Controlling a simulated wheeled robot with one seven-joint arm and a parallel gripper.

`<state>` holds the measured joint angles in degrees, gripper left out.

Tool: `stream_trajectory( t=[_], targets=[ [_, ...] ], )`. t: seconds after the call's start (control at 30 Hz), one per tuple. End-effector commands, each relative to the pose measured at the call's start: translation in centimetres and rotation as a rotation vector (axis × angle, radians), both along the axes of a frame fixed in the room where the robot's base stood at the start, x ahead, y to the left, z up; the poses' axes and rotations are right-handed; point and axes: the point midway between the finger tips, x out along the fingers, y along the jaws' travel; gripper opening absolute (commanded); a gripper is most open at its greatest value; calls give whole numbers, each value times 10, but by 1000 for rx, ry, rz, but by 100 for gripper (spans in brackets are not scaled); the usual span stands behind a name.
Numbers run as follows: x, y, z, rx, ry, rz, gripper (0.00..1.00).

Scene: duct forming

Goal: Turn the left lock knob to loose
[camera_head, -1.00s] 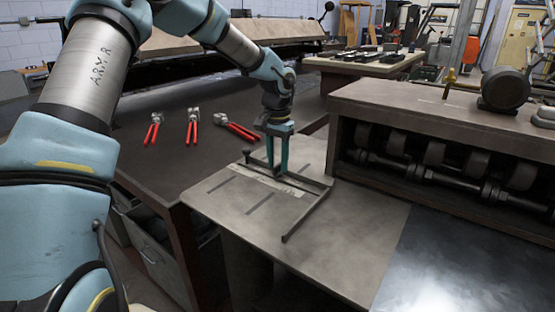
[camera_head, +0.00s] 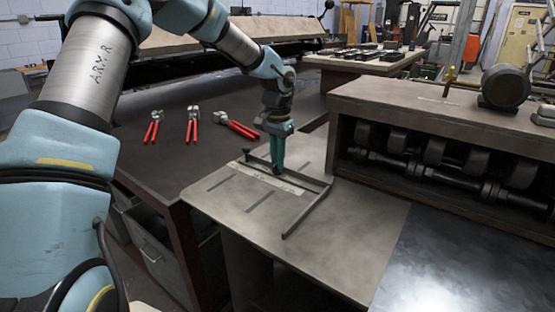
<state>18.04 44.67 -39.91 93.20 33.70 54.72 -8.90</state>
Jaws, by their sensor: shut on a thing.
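A dark angled guide (camera_head: 309,211) with a bar along its back lies on the grey metal table plate (camera_head: 345,230). A small black knob (camera_head: 247,152) stands clear at the bar's far left end. My gripper (camera_head: 277,172) points straight down at the bar, right of that knob. Its teal fingers are close together and shut on a small part there, which looks like a lock knob. The fingers hide this part, so its turn angle cannot be seen.
Several red-handled pliers (camera_head: 193,125) lie on the dark bench at the left. A roller machine (camera_head: 440,145) with a motor (camera_head: 505,88) on top stands at the right. The plate's front part is clear.

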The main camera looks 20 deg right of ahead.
Motion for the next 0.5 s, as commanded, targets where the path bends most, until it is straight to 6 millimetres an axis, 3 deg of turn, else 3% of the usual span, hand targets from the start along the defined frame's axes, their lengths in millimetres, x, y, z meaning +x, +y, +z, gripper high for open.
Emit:
stream_trajectory(
  t=[0.17, 0.5],
  targets=[
    [0, 0, 0, 0, -2, 25, 0],
    [0, -1, 0, -3, 0, 260, 0]
  ],
)
